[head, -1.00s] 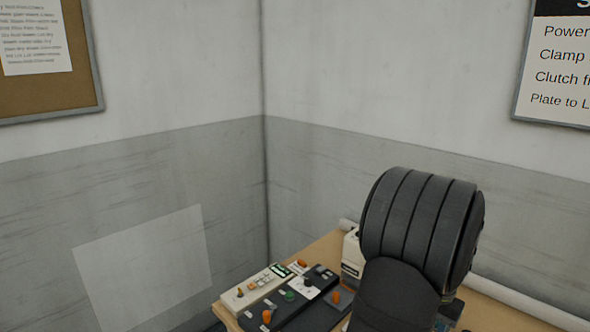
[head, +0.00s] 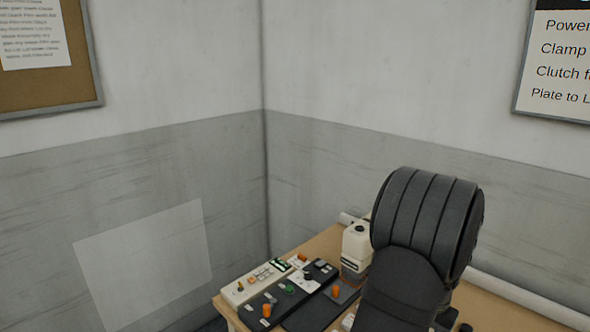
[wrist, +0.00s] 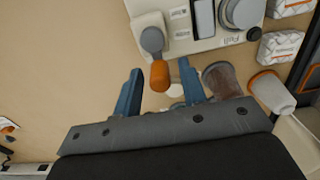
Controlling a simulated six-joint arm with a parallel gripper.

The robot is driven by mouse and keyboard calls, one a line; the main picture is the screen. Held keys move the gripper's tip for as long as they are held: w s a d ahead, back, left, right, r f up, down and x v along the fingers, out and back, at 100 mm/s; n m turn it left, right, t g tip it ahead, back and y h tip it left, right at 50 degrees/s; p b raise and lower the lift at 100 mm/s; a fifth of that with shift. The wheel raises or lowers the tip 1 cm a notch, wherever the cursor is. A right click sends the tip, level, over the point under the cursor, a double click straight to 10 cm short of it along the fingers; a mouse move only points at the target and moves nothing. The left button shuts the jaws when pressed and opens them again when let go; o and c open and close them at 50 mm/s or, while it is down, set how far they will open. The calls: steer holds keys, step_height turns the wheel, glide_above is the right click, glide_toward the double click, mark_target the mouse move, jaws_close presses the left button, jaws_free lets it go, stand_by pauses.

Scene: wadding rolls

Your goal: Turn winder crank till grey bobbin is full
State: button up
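In the wrist view, a cream winder box (wrist: 190,40) lies at the top, with a grey crank arm (wrist: 152,38) ending in an orange handle (wrist: 160,75). A round grey part (wrist: 240,12), perhaps the bobbin, sits on the box near a "Full" label. My gripper (wrist: 160,80) is open, with its two blue fingers apart. The orange handle appears between or just beyond the fingertips; I cannot tell its depth or any contact. In the head view, my arm hides the winder and the gripper.
A brownish clear cylinder (wrist: 222,80) stands close to the right finger. An orange-rimmed pale cup (wrist: 270,90) and wrapped packets (wrist: 280,46) are further right.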

steer(key=c, duration=0.7)
steer(key=shift+s+d, duration=0.25)
steer(key=shift+s, duration=0.2)
steer(key=shift+s+d, duration=0.2)
steer(key=shift+s, duration=0.25)
steer(key=shift+s+a, duration=0.15)
steer(key=shift+s, duration=0.8)
steer(key=shift+a, duration=0.1)
